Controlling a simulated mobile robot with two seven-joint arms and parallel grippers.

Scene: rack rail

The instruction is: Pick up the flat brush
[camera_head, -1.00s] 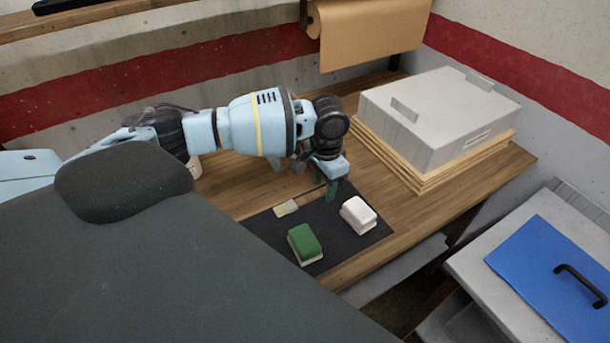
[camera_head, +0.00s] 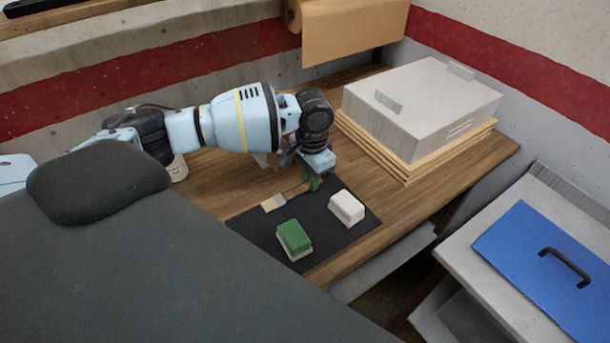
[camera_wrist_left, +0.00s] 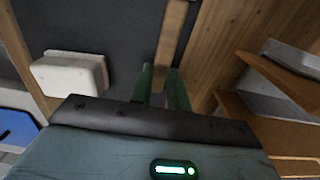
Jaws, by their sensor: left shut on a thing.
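The flat brush (camera_head: 273,203) has a pale bristle head and a brown wooden handle. It is at the back edge of the dark mat (camera_head: 325,236), with its head toward the left. My left gripper (camera_head: 313,184) is shut on its handle near the mat's back edge. In the left wrist view the wooden handle (camera_wrist_left: 171,45) runs between the two green fingers of the left gripper (camera_wrist_left: 162,86). I cannot tell whether the brush is clear of the mat. My right gripper is not in view.
A green-topped block (camera_head: 293,236) and a white block (camera_head: 347,207) lie on the mat near the brush. A grey lidded box (camera_head: 420,105) on stacked wooden boards (camera_head: 405,165) stands at the right. A brown paper roll (camera_head: 350,30) hangs behind. Bare table lies between mat and boards.

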